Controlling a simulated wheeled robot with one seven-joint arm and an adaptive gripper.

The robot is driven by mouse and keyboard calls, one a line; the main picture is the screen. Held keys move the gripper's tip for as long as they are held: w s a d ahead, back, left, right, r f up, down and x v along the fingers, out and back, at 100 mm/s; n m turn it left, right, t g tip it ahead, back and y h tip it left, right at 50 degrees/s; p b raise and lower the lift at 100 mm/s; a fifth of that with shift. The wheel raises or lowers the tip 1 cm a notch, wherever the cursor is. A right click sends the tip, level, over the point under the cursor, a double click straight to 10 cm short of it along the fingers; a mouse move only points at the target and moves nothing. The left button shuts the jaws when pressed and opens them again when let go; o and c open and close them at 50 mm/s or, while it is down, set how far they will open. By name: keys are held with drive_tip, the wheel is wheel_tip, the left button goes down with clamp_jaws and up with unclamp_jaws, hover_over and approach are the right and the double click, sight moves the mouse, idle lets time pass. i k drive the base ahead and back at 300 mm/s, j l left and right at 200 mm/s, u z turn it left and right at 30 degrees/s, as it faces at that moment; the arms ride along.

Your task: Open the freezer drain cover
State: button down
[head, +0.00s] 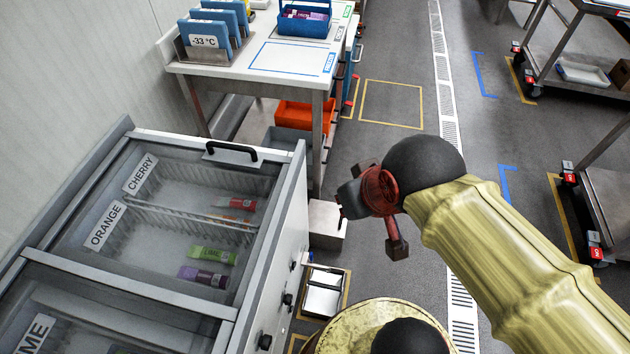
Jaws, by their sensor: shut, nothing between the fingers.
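The freezer (275,260) is a grey chest at the left with a clear lid and a black handle (231,152). Its right side panel carries black round fittings, one higher (288,299) and one lower (264,342). I cannot tell which, if any, is the drain cover. A shallow pan (323,292) lies on the floor beside this side. My gripper (350,199), with red and dark parts, is in the air right of the freezer, apart from it. It is shut and empty; its fingertips are partly hidden by its own body.
A white-topped workbench (290,62) with blue holders and a blue basket (303,24) stands behind the freezer. An orange bin (305,115) sits beneath it. A pale box (327,222) stands near the gripper. Steel carts (585,72) are at the right; the floor between is mostly clear.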

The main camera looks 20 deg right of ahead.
sight(324, 218)
drive_tip(key=k+l+u, duration=0.1)
drive_tip(key=l, duration=0.35)
drive_tip(key=l+u, duration=0.1)
drive_tip(key=l, duration=0.35)
drive_tip(key=k+l, duration=0.15)
drive_tip(key=l, duration=0.3)
drive_tip(key=i+l+u, duration=0.1)
drive_tip(key=l, duration=0.2)
drive_tip(key=i+l+u, duration=0.25)
drive_tip(key=l, duration=0.4)
drive_tip(key=i+l+u, duration=0.15)
drive_tip(key=i, duration=0.3)
